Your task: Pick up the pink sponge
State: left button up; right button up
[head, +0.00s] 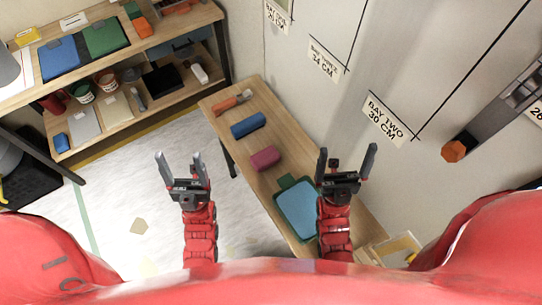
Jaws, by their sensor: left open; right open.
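The pink sponge (265,158) lies on a narrow wooden bench (222,97) along the wall, between a blue block (248,124) and a green tray. My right gripper (346,160) is open and empty, to the right of the sponge, over the bench's right side near the wall. My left gripper (181,165) is open and empty, to the left of the sponge, over the floor. Neither gripper touches the sponge.
An orange-handled tool (232,102) lies at the bench's far end. The green tray (283,212) with blue inside sits nearer me, beside my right arm. A loaded shelf (110,62) stands at back left. The labelled wall (400,60) bounds the right. Floor at left is mostly clear.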

aim_at(262, 160)
jog(key=j+z, duration=0.15)
jog(key=j, duration=0.45)
jog(key=i+j+z, duration=0.1)
jog(key=j, duration=0.55)
